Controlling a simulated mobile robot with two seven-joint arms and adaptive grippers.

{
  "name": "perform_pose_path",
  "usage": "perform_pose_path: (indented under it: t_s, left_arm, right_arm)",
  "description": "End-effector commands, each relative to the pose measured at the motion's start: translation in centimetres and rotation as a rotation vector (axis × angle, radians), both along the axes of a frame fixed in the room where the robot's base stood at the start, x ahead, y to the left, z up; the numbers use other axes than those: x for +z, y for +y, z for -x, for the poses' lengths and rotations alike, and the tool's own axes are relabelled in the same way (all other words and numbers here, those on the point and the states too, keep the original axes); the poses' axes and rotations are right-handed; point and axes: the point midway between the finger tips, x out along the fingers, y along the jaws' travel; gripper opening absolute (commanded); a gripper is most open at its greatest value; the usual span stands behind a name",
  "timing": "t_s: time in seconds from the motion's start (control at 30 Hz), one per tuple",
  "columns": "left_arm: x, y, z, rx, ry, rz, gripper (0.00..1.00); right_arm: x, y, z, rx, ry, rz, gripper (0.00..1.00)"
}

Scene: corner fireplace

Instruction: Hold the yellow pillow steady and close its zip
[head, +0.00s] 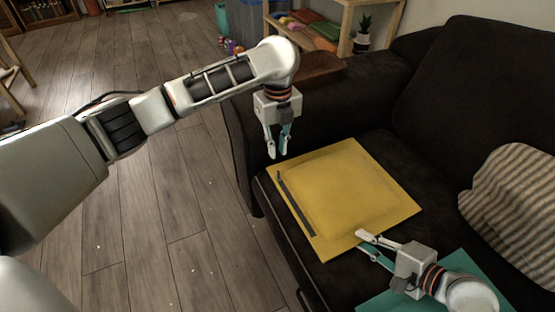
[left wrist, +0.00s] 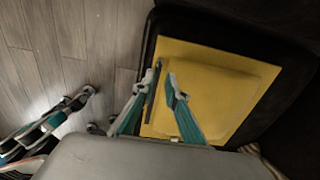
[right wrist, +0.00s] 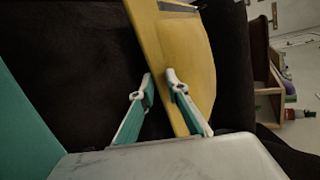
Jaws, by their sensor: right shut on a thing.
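The yellow pillow (head: 350,190) lies flat on the dark sofa seat. Its zip (head: 296,203) is a dark grey strip along the pillow's left edge; the slider is too small to make out. My left gripper (head: 278,155) is open and empty, pointing down above the pillow's far left corner. In the left wrist view its fingertips (left wrist: 157,84) are apart, with the zip strip (left wrist: 151,95) showing between them. My right gripper (head: 362,242) is shut on the pillow's near edge. In the right wrist view the pillow (right wrist: 190,50) passes between its fingers (right wrist: 160,78).
A teal cushion (head: 452,268) lies beneath my right gripper at the front. A striped pillow (head: 512,205) leans at the right of the dark sofa (head: 470,90). A wooden shelf (head: 345,30) with folded cloths and a plant stands behind. Wooden floor (head: 190,220) is clear at left.

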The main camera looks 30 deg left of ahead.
Motion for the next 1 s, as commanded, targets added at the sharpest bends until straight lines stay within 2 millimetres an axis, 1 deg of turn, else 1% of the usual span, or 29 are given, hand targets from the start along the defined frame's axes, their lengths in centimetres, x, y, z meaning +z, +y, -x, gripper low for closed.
perform_pose_path:
  t_s: [0.03, 0.1, 0.2, 0.33, 0.63, 0.67, 0.7, 0.73, 1.0]
  left_arm:
    - [0.6, 0.1, 0.0, 0.0, 0.0, -0.001, 0.13]
    - [1.4, 0.0, 0.0, 0.0, 0.0, 0.0, 0.13]
    - [2.0, 0.0, 0.0, 0.0, 0.002, -0.001, 0.13]
    - [2.3, 0.0, 0.1, 0.0, 0.003, -0.001, 0.13]
    - [2.4, 0.0, 0.1, 0.0, 0.002, 0.0, 0.13]
    - [2.4, 0.0, 0.1, 0.0, 0.002, 0.0, 0.13]
    - [2.4, 0.0, 0.1, 0.0, 0.002, 0.0, 0.13]
    - [2.4, 0.0, 0.1, 0.0, 0.002, 0.0, 0.13]
    - [2.4, 0.0, 0.0, 0.0, 0.001, -0.001, 0.13]
  right_arm:
    - [-0.4, -0.2, 0.1, -0.003, 0.007, 0.004, 0.0]
    - [-0.4, -0.2, 0.1, -0.003, 0.007, 0.004, 0.0]
    - [-0.4, -0.2, 0.1, -0.003, 0.006, 0.003, 0.0]
    - [-0.4, -0.2, 0.1, -0.003, 0.006, 0.003, 0.0]
    - [-0.3, -0.2, 0.1, -0.002, 0.006, 0.003, 0.0]
    - [-0.3, -0.1, 0.1, -0.002, 0.006, 0.003, 0.2]
    - [-0.3, -0.1, 0.1, -0.002, 0.006, 0.002, 0.3]
    - [-0.3, -0.1, 0.1, -0.002, 0.005, 0.002, 0.34]
    - [-0.1, 0.0, 0.0, 0.0, 0.001, 0.0, 0.34]
